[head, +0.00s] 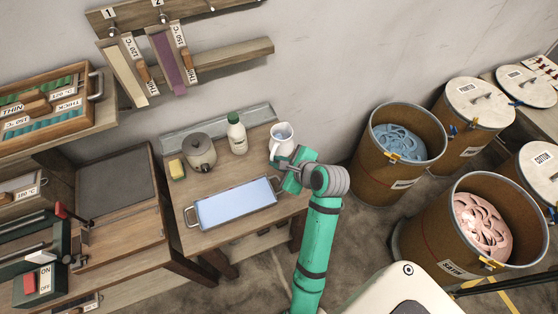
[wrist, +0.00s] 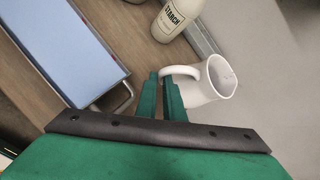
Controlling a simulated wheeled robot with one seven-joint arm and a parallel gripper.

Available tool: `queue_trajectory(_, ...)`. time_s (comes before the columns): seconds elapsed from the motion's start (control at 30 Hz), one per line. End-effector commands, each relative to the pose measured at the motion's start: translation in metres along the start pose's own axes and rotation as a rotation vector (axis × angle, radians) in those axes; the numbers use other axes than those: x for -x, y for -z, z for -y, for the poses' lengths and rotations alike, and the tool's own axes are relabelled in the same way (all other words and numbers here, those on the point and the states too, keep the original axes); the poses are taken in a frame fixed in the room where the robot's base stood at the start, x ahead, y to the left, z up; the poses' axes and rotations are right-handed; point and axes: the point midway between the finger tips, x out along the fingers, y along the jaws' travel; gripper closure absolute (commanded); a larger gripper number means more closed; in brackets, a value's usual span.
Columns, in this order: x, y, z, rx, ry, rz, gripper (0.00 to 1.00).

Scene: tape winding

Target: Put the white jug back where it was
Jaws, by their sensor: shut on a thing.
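The white jug (head: 282,138) is at the right rear corner of the small wooden table (head: 240,230) in the head view. In the wrist view the jug (wrist: 212,82) shows with its handle towards my gripper (wrist: 166,90). The two green fingers are shut on the handle. The jug looks roughly upright in the head view. Whether its base touches the table I cannot tell. My gripper (head: 290,166) comes from the right side of the table in the head view and covers part of the jug's lower side.
A tray (head: 235,203) of pale blue liquid lies on the table's front. A white starch bottle (head: 237,138) stands just left of the jug. A grey lidded pot (head: 199,152) and a yellow sponge (head: 177,168) are further left. Drums (head: 385,175) stand on the floor at right.

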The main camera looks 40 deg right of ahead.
Motion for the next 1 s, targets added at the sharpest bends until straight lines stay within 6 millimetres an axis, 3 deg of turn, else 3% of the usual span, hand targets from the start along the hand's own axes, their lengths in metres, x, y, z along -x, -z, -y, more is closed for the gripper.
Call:
queue_trajectory(0.03,0.000,0.002,0.001,-0.002,0.002,-0.001,0.87)
queue_trajectory(0.1,0.001,0.003,0.002,-0.004,0.004,-0.003,0.73)
queue_trajectory(0.53,0.010,0.002,0.003,-0.006,0.005,-0.003,0.73)
queue_trajectory(1.0,0.095,0.001,0.002,-0.003,0.005,-0.002,0.73)
